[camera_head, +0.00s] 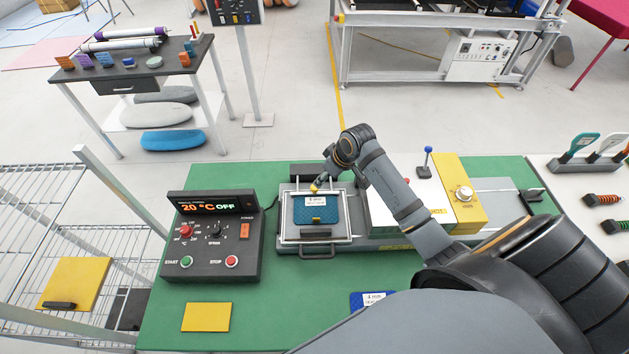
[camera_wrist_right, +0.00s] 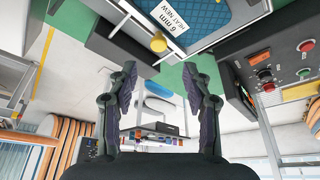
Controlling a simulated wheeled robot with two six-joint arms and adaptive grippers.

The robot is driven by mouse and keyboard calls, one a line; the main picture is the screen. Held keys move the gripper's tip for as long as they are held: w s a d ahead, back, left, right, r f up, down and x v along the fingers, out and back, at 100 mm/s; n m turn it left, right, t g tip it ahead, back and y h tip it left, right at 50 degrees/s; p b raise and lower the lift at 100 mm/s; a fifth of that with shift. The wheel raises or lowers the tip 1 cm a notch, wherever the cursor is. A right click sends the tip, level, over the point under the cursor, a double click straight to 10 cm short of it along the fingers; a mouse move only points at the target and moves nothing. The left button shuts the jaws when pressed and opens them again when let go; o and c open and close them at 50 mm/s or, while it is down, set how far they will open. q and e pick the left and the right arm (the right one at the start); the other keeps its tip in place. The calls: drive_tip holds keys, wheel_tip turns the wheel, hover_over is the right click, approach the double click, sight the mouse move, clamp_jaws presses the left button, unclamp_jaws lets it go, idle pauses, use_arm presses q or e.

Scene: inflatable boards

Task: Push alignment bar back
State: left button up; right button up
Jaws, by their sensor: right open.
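A flat fixture with a light metal frame (camera_head: 284,232) holds a blue textured board (camera_head: 317,216) with a white label. The label in the right wrist view reads "6 mm HEAT NEW" on the board (camera_wrist_right: 205,14). A small yellow knob (camera_head: 314,188) sits at the frame's back edge, on what looks like the alignment bar; the bar itself is hard to make out. My right gripper (camera_wrist_right: 160,70) is open and empty. The yellow knob (camera_wrist_right: 158,43) appears just beyond its fingertips, between them and apart from them. My left gripper is not in view.
A control box (camera_head: 214,240) reading 20 °C OFF stands left of the fixture. A white and yellow unit (camera_head: 458,192) with a blue-knobbed lever stands right. A yellow sheet (camera_head: 206,317) lies in front on the green mat (camera_head: 270,300). A wire rack (camera_head: 40,215) stands left.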

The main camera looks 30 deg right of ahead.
sight(315, 191)
drive_tip(key=x, duration=0.3)
drive_tip(key=p+x, duration=0.1)
drive_tip(key=x, duration=0.5)
drive_tip(key=shift+w+r+p, duration=0.15)
drive_tip(key=shift+w+p, duration=0.2)
drive_tip(key=shift+w+a+f, duration=0.1)
drive_tip(key=shift+f, duration=0.45)
drive_tip(key=c, duration=0.5)
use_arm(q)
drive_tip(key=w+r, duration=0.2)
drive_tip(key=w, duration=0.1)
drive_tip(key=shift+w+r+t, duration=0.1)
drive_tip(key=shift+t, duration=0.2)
use_arm(e)
clamp_jaws()
